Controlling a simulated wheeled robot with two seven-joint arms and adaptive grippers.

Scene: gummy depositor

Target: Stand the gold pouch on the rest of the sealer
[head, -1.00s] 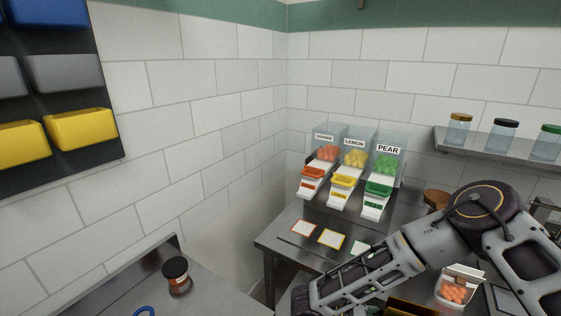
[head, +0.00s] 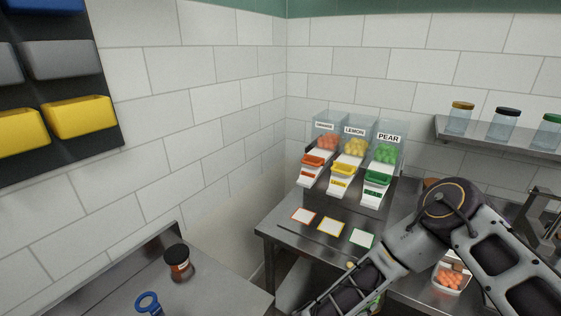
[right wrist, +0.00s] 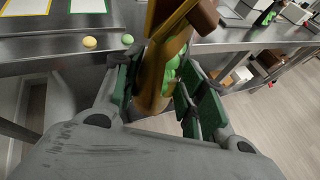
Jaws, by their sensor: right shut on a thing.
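The gold pouch (right wrist: 160,88) shows in the right wrist view, tilted, with green gummies behind its clear window. My right gripper (right wrist: 160,84) is shut on it, with a dark green finger pad on each side. The pouch is at the front edge of the steel table. In the head view my right arm crosses the lower right, and its fingertips are not clearly seen. I cannot make out the sealer or its rest in either view. My left gripper is not in view.
Three dispensers (head: 354,158) stand at the back of the steel table (head: 290,237), with three bordered cards before them. A yellow gummy (right wrist: 89,42) and a green gummy (right wrist: 127,39) lie near its edge. A tub of orange gummies (head: 449,279) sits beside my right arm.

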